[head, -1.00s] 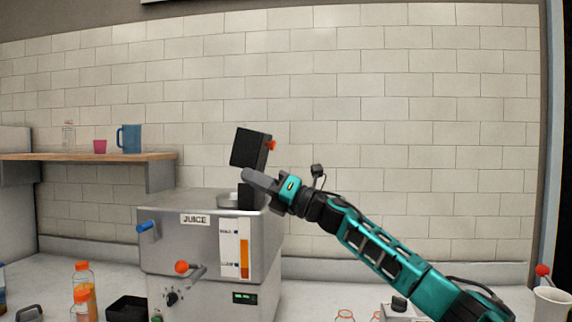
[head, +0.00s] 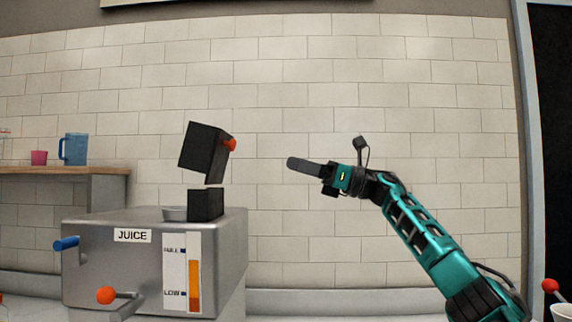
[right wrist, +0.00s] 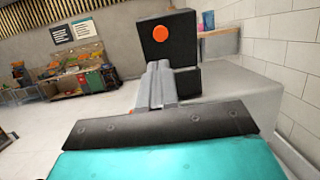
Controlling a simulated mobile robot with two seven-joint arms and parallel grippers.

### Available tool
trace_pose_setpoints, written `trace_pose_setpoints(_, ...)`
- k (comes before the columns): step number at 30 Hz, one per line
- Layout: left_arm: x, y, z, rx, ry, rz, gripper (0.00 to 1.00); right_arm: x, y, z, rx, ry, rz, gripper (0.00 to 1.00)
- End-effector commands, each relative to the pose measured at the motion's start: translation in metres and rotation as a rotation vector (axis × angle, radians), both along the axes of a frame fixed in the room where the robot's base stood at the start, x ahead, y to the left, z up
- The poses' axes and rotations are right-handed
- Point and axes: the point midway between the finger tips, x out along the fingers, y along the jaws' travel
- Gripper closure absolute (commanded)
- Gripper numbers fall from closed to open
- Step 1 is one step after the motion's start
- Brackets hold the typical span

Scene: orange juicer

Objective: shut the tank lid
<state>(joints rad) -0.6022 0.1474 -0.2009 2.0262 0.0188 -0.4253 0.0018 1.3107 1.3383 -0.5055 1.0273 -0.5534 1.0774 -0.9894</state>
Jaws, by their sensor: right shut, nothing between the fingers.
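The silver juicer (head: 100,265) stands at the left of the head view. On its top are a grey round rim (head: 174,213) and a black block (head: 207,204). A black boxy piece with an orange knob, seemingly the tank lid (head: 201,148), is tilted above the block. How it joins the block is unclear. In the right wrist view the lid (right wrist: 178,48) is beyond the fingers, knob facing me. My right gripper (head: 292,163) is shut and empty, to the right of the lid and apart from it in the head view. My left gripper is not in view.
The juicer's front carries a blue handle (head: 66,244), a red-knobbed lever (head: 106,295) and an orange level gauge (head: 195,275). A shelf (head: 100,171) with a blue mug (head: 75,149) is at the left. A tiled wall (head: 420,150) stands behind.

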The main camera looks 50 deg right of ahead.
Motion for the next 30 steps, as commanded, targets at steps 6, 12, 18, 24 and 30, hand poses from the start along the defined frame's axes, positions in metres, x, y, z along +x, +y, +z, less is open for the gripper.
trace_pose_setpoints(6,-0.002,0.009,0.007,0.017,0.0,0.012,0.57,0.037,0.029,0.018,0.001,-0.003,0.005,1.0)
trace_pose_setpoints(12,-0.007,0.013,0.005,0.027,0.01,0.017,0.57,0.068,0.051,0.028,0.002,-0.003,0.004,1.0)
trace_pose_setpoints(18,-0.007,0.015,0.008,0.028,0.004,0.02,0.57,0.087,0.065,0.034,0.001,0.0,0.001,1.0)
trace_pose_setpoints(24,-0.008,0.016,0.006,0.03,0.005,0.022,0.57,0.093,0.069,0.035,0.001,0.001,0.0,1.0)
trace_pose_setpoints(30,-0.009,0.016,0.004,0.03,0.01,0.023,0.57,0.093,0.069,0.034,0.001,0.001,0.0,1.0)
